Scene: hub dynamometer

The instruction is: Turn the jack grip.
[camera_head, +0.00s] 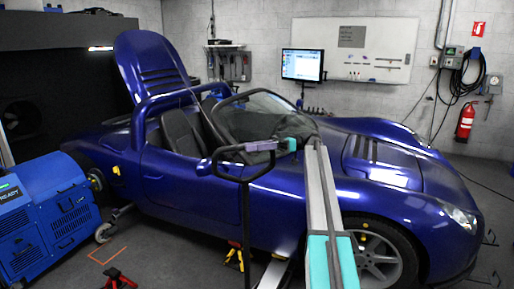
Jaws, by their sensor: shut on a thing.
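The jack handle (246,225) is a dark upright post with a loop at its top, standing in front of the blue car's door. The grip (236,149) is the bar across the top of the loop, partly greyish purple. My gripper (270,146) is at the right part of this bar, shut on it. Its teal part shows just right of the grip. My pale arm link reaches up to it from the lower right. The fingertips are small, and their exact hold on the bar is hard to make out. The foot of the handle is out of frame.
The blue sports car (400,185) fills the middle, close behind the handle. A blue machine (45,215) stands at the left. A red stand (118,278) and a yellow stand (235,255) are on the floor. Open floor lies left of the handle.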

